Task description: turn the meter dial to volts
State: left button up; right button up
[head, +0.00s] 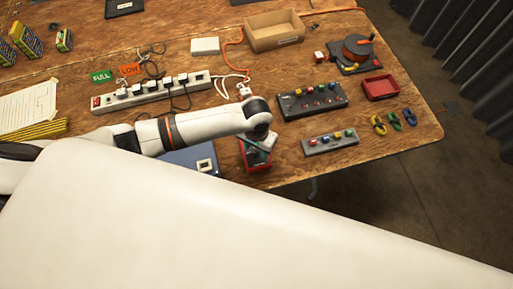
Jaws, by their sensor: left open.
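A red meter (257,161) lies on the wooden table near its front edge. My left arm comes in from the left, and its gripper (260,141) is over the upper part of the meter. The gripper is open, though its fingers are small and partly hidden by the wrist. The meter's dial is hidden under the gripper, so its setting cannot be read. I cannot tell whether the fingers touch the meter. My right gripper is not in view.
A power strip (150,92) with plugs lies behind my left arm. A dark switch box (312,101) and a grey strip with coloured knobs (330,142) lie right of the meter. A blue item (190,158) is to its left. A cardboard box (274,31) stands farther back.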

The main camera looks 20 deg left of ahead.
pick_arm(q)
jog(key=shift+f, duration=0.9)
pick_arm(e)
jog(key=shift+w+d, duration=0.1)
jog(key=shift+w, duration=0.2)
pick_arm(q)
jog(key=shift+c, duration=0.5)
jog(key=c, duration=0.9)
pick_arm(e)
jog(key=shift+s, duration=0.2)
pick_arm(q)
jog(key=shift+r, duration=0.1)
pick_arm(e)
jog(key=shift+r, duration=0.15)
